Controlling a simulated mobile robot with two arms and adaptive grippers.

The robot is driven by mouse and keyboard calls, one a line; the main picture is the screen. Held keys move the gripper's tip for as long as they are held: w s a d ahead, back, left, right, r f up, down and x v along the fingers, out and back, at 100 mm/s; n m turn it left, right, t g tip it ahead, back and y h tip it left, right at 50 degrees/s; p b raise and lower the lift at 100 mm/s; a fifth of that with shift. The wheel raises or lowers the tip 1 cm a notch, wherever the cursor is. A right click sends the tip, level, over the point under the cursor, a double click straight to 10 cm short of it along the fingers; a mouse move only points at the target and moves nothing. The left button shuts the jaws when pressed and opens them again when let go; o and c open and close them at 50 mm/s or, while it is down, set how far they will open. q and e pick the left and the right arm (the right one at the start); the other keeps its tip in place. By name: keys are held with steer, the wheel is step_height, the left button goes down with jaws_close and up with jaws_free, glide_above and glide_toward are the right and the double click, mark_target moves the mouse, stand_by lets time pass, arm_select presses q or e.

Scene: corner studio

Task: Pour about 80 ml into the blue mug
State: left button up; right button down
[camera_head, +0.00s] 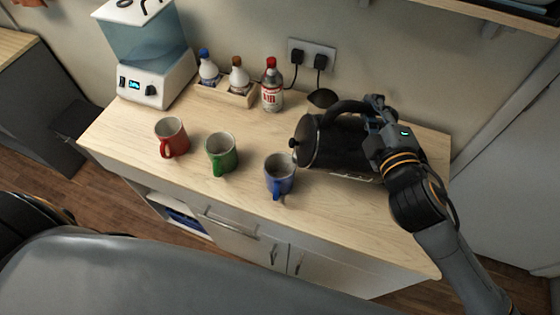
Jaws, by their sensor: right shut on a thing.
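The blue mug (281,183) stands upright on the counter near its front edge, handle toward me. What is inside it cannot be made out clearly. My right gripper (374,110) is shut on the handle of a black kettle (345,143). The kettle is tipped far over to the left, its lid end facing left, just right of and above the blue mug. Its spout is not clearly visible, and I see no stream of liquid. A red mug (172,138) and a green mug (221,154) stand upright to the left. My left gripper is out of view.
A blender-like water dispenser (152,66) stands at the back left of the counter (130,135). A small rack (225,93) with bottles and a red-capped bottle (272,88) stand at the back. A wall socket (312,55) holds two plugs.

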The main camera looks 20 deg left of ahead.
steer(key=shift+s+a+r, duration=0.2)
steer(key=shift+a+r, duration=0.15)
steer(key=shift+r, duration=0.1)
steer(key=shift+s+a+r+n+p, duration=0.3)
steer(key=shift+a+r+p, duration=0.1)
steer(key=shift+a+p, duration=0.25)
steer(key=shift+s+a+r+n+p, duration=0.35)
steer(key=shift+a+p, duration=0.15)
steer(key=shift+a, duration=0.15)
stand_by(0.7)
steer(key=shift+w, duration=0.15)
stand_by(0.4)
steer(key=shift+a+r, duration=0.1)
steer(key=shift+r, duration=0.05)
stand_by(0.4)
